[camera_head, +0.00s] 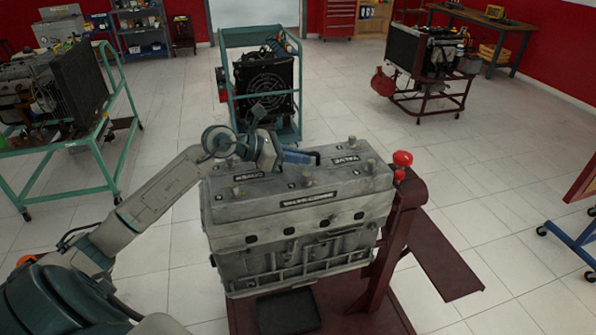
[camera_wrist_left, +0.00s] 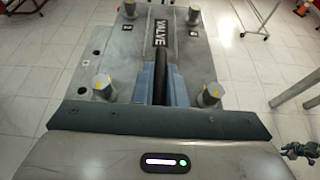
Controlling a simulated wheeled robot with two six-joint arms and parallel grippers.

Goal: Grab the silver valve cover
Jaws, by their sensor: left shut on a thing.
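The silver valve cover (camera_head: 265,208) sits on top of the grey engine block. It has dark label plates and several bolt heads, and its bare top also shows in the left wrist view (camera_wrist_left: 130,52). My left gripper (camera_head: 299,156) is at the middle of the cover's top. In the left wrist view its blue fingers (camera_wrist_left: 165,85) stand on either side of a black handle (camera_wrist_left: 171,73) on the cover and are shut on it. The cover appears to rest on the block with no clear gap. My right gripper is not in view.
The engine block (camera_head: 290,262) is held on a dark red stand (camera_head: 398,240) with a red knob (camera_head: 402,158) at its right. A teal cart (camera_head: 228,75) stands behind, another teal frame (camera_head: 60,165) at left.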

